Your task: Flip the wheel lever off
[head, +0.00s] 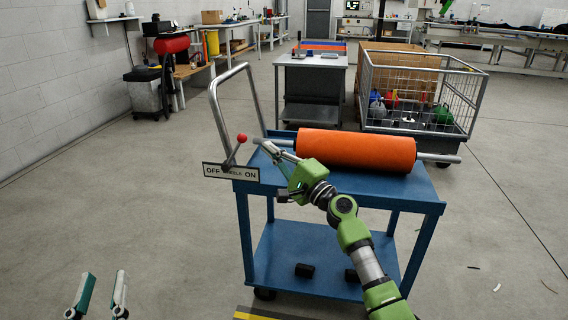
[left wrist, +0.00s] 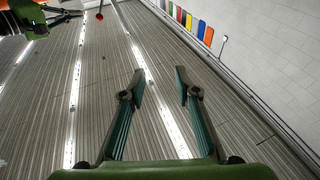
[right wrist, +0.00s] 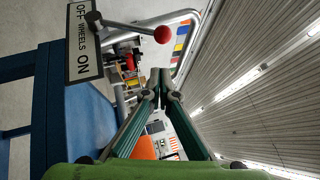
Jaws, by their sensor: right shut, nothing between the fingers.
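The wheel lever's red knob (head: 241,138) stands above the OFF/ON wheels sign (head: 231,173) on the blue cart's left end, leaning toward the ON side in the head view. In the right wrist view the red knob (right wrist: 162,34) and the sign (right wrist: 81,42) show clearly. My right gripper (head: 262,143) is shut and empty, just right of the knob and apart from it; its closed fingertips (right wrist: 160,72) show below the knob in the right wrist view. My left gripper (head: 104,274) is open and empty, low at the left, away from the cart; its fingers (left wrist: 159,72) are spread.
An orange roller (head: 356,150) lies across the blue cart (head: 420,190). A bent metal handle (head: 215,105) rises behind the lever. A grey table (head: 311,60) and wire cage (head: 420,95) stand behind. The floor left of the cart is clear.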

